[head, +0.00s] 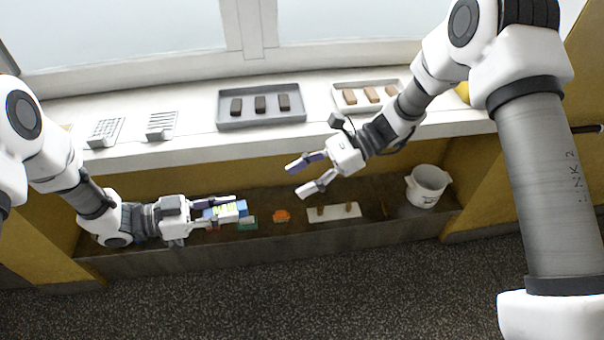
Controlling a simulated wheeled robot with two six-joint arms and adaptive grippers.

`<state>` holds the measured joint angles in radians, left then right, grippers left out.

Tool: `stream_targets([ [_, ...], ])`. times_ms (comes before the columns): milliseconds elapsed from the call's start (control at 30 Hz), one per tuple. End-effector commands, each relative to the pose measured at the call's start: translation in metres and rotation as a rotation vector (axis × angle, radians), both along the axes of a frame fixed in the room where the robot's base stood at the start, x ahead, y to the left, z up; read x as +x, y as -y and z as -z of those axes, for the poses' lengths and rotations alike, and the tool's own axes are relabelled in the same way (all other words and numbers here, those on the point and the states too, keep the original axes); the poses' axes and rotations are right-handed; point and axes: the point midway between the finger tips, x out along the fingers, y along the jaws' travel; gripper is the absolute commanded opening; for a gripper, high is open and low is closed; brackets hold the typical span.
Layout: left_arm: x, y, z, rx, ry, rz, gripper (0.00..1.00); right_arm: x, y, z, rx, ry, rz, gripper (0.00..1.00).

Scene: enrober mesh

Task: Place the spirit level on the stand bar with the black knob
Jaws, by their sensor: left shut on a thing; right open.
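My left gripper (228,209) is shut on a small blue block with a yellow-green part, which looks like the spirit level (241,208). It holds this block over the lower shelf, and the fingers hide part of it. Two small pale racks, one with a mesh top (105,131) and one with bars (161,125), stand at the left of the upper counter. I cannot make out a black knob on either, so I cannot tell which is the stand bar. My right gripper (307,175) is open and empty, in front of the counter's edge.
On the counter are a grey tray (262,120) with dark bars and a pale tray (338,103) with brown bars. The lower shelf holds a green item (247,224), an orange item (281,215), a white board (346,211) and a white bucket (427,187).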

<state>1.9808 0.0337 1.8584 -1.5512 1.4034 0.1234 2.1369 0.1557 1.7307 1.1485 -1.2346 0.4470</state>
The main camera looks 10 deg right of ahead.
Motion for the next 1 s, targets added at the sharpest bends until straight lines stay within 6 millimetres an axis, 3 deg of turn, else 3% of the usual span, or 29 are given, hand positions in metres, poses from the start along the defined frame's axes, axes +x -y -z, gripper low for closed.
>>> stream_targets([
  [167,0.0,0.0,0.0,0.0,0.0,0.0,0.0,0.001,-0.014,0.002,-0.002,0.011,-0.005,0.55],
  [600,0.0,0.0,0.0,0.0,0.0,0.0,0.0,-0.009,-0.098,0.037,-0.003,0.012,-0.007,0.55],
  [733,0.0,0.0,0.0,0.0,0.0,0.0,0.0,-0.01,-0.108,0.041,-0.001,0.012,-0.005,0.55],
  [1000,0.0,0.0,0.0,0.0,0.0,0.0,0.0,-0.01,-0.11,0.041,0.0,0.012,-0.003,0.55],
])
